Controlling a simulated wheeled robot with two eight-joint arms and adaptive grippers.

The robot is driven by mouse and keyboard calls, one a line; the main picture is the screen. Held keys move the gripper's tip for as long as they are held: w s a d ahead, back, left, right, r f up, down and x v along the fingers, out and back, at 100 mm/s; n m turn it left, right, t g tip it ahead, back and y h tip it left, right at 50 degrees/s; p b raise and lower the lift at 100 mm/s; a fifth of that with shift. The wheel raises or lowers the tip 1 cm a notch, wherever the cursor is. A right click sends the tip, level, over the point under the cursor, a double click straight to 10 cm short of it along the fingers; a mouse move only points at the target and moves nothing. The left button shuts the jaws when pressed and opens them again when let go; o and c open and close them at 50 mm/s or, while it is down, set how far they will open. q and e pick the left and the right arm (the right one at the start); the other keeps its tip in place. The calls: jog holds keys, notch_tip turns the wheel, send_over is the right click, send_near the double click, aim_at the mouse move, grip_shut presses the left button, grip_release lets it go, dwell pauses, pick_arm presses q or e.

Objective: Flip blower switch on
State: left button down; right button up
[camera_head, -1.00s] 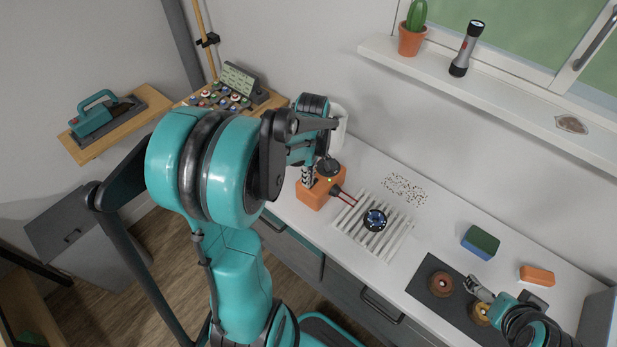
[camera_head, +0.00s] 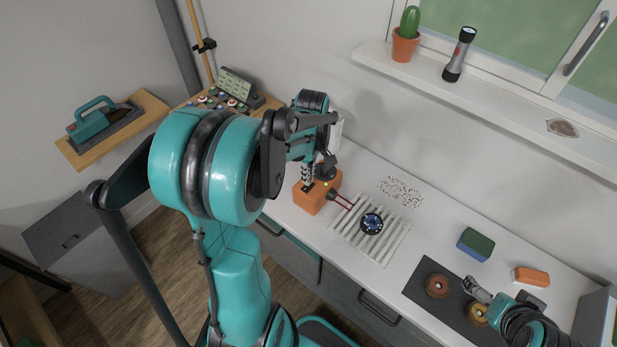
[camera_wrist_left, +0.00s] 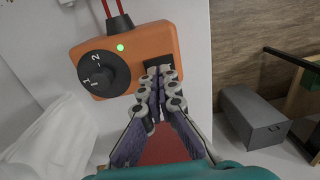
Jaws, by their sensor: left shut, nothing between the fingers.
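The orange control box (camera_head: 330,182) sits on the white counter, with a black dial (camera_wrist_left: 96,73), a lit green lamp (camera_wrist_left: 120,47) and a black switch (camera_wrist_left: 152,62). My left gripper (camera_head: 308,187) is at the box in the head view. In the left wrist view its closed fingertips (camera_wrist_left: 163,72) are over the switch and hide part of it; I cannot tell which way the switch is tipped. Red wires lead from the box toward a round black fan (camera_head: 371,222) on a white slatted rack (camera_head: 394,240). My right gripper (camera_head: 475,291) is over the dark mat; its jaws are unclear.
The dark mat (camera_head: 416,297) holds ring-shaped parts (camera_head: 437,286). A green and blue block (camera_head: 476,243) and an orange block (camera_head: 532,276) lie near the wall. Small specks (camera_head: 401,191) lie behind the rack. A white container (camera_wrist_left: 55,140) stands close to my left gripper.

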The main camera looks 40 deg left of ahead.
pick_arm(q)
notch_tip(320, 180, up, 6)
jog(key=s+r+p, duration=0.1)
jog(key=p, duration=0.2)
notch_tip(320, 180, up, 6)
send_over(307, 189)
jog(key=shift+s+a+f+p, duration=0.2)
jog(key=shift+s+a+p, duration=0.05)
jog(key=shift+p, duration=0.2)
pick_arm(e)
jog(key=r, duration=0.4)
jog(key=shift+s+d+r, duration=0.15)
jog(key=shift+d+r, duration=0.15)
jog(key=shift+d, duration=0.05)
pick_arm(q)
jog(key=s+d+f+m+t+b, duration=0.3)
jog(key=d+f+m+t+b, duration=0.1)
jog(key=d+m, duration=0.4)
jog(key=s+d+f+m+t+b, duration=0.2)
jog(key=d+f+m+t+b, duration=0.2)
jog(key=d+m, duration=0.5)
jog(key=shift+s+m+b, duration=0.3)
jog(key=shift+s+b, duration=0.1)
jog(key=shift+b, duration=0.2)
pick_arm(e)
notch_tip(307, 189, down, 9)
